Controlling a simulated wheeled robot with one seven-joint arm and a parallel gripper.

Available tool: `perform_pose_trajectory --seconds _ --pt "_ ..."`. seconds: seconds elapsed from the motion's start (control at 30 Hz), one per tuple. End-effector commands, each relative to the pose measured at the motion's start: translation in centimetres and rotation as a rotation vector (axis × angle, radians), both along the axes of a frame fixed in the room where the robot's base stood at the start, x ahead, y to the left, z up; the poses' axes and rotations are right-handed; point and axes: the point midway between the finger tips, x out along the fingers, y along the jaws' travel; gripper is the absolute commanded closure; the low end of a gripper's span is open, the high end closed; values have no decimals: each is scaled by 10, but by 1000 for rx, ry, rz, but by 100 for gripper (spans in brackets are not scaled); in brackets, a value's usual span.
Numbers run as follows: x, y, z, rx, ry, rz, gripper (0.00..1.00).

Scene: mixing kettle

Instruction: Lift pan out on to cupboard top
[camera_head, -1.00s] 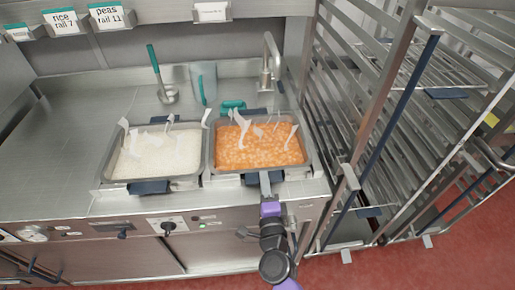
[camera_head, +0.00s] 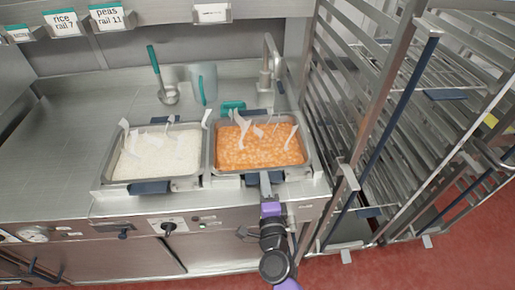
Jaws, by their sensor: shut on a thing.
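A rectangular metal pan of orange food (camera_head: 260,147) sits at the right of the counter, with pale steam wisps over it. A second pan, of white rice-like food (camera_head: 157,155), sits to its left. Dark blue handles show at the front and back of both pans. My gripper (camera_head: 265,184) is at the front edge of the orange pan, shut on its front handle (camera_head: 254,179). My arm hides part of that handle and the fingertips are hard to see. The pan looks level, and I cannot tell whether it is clear of its seat.
A tall metal rail rack (camera_head: 375,130) stands close on the right. A tap (camera_head: 268,65), a clear jug (camera_head: 204,84) and a ladle (camera_head: 167,94) are behind the pans. The bare steel counter (camera_head: 65,135) is free at the left. Label cards sit on the shelf above.

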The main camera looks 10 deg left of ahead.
Motion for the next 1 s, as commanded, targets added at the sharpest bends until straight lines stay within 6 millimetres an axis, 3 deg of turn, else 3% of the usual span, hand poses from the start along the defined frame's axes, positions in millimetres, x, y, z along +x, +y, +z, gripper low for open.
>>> perform_pose_trajectory --seconds 0.03,0.2,0.63,1.0 --pt "1 0 10 3 -6 -2 100" --pt "1 0 21 3 -6 -3 100" --pt "1 1 23 3 -7 -2 100" --pt "1 1 45 3 -7 -2 100"
